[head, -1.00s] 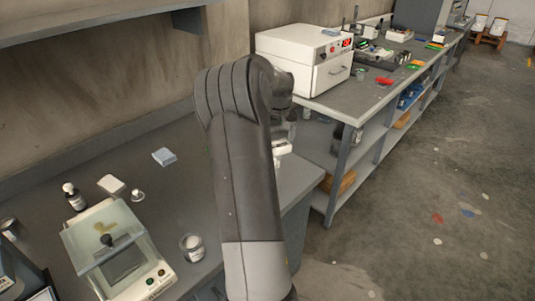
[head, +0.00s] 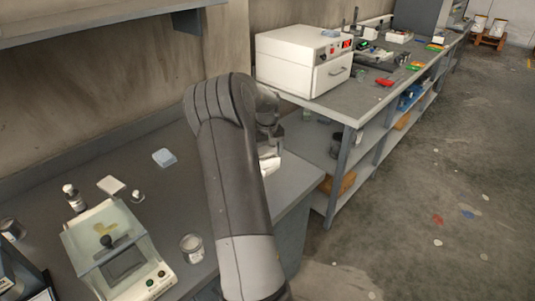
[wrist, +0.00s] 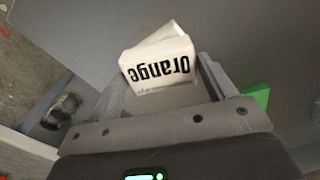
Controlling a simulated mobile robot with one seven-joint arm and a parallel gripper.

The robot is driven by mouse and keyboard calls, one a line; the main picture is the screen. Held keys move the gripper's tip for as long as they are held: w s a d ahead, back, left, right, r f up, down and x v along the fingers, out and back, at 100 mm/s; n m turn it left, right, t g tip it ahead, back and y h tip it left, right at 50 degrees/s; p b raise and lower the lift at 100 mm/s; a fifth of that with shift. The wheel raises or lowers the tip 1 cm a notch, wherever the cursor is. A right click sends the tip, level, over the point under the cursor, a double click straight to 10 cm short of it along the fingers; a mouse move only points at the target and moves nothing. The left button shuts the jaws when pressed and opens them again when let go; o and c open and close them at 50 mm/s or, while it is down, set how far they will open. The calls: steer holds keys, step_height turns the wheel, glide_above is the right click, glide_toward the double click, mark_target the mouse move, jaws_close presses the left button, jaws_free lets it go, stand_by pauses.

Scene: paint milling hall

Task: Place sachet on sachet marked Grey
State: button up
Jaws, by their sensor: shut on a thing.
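My gripper (wrist: 163,92) is shut on a white sachet (wrist: 155,50) printed "Orange". The word is upside down in the wrist view, and the sachet stands between the two fingers, apart from the grey surface behind it. In the head view my arm hides most of the gripper, above the right end of the near bench. I see no sachet with the word Grey in either view.
A white oven (head: 300,62) stands on the far bench. A green thing (wrist: 258,97) shows beside the gripper.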

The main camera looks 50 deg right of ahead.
mark_target(267, 157)
steer(key=o, duration=1)
step_height(267, 157, up, 12)
steer(key=shift+r, duration=0.1)
steer(key=s+a+r+n+t, duration=0.15)
steer(key=a+r, duration=0.35)
steer(key=a, duration=0.8)
steer(key=s+a+r+t, duration=0.15)
steer(key=a+r, duration=0.35)
steer(key=a, duration=0.8)
steer(key=shift+s+a+f+n+t, duration=0.5)
steer(key=shift+s+a, duration=2.35)
steer(key=shift+a, duration=0.5)
steer(key=shift+s+a+f+n+t, duration=0.35)
steer(key=shift+s+a+f+n, duration=0.1)
steer(key=shift+s+a, duration=2.65)
steer(key=shift+s+a+f+n+t, duration=0.45)
steer(key=shift+s+a, duration=2.15)
steer(key=shift+a, duration=0.95)
